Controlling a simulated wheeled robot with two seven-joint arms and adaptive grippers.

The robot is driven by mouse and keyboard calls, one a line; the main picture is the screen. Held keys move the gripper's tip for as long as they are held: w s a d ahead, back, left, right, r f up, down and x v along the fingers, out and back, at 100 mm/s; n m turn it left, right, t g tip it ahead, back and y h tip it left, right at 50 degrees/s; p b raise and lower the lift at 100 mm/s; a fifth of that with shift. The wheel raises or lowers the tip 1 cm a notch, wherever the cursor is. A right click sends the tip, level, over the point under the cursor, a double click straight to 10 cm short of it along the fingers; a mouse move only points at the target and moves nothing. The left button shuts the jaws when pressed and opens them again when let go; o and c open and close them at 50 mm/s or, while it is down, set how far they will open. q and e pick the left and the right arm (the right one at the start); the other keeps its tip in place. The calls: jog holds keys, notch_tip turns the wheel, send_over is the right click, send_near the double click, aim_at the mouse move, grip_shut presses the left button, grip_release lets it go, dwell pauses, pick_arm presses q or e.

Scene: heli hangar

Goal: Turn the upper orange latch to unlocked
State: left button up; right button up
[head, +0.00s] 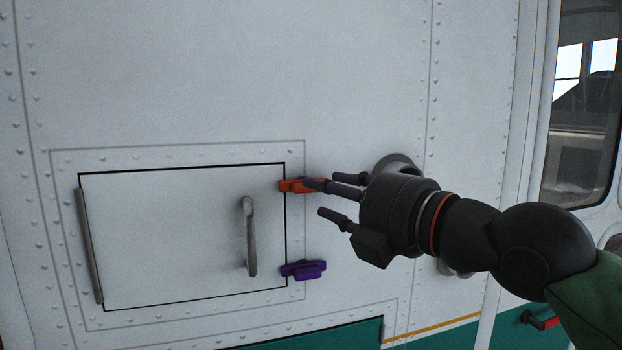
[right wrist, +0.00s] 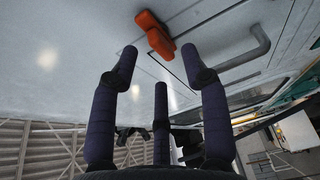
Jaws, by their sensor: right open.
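The upper orange latch (head: 294,186) sits at the top right edge of a closed white hatch panel (head: 170,230), lying across the seam. My right gripper (head: 325,198) is open and empty just right of the latch, its upper fingers overlapping the latch's right end in the head view; I cannot tell whether they touch. In the right wrist view the orange latch (right wrist: 155,34) is beyond the spread fingertips of my right gripper (right wrist: 160,68), apart from them. My left gripper is not in view.
A purple latch (head: 304,270) sits lower on the same hatch edge. A grey handle (head: 249,237) stands out from the hatch, left of the latches. A round dark fitting (head: 395,163) is on the wall behind my right gripper. The wall above is clear.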

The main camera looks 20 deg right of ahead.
jog(key=shift+p+x, duration=0.55)
jog(key=shift+x, duration=1.65)
jog(key=shift+s, duration=0.15)
grip_shut()
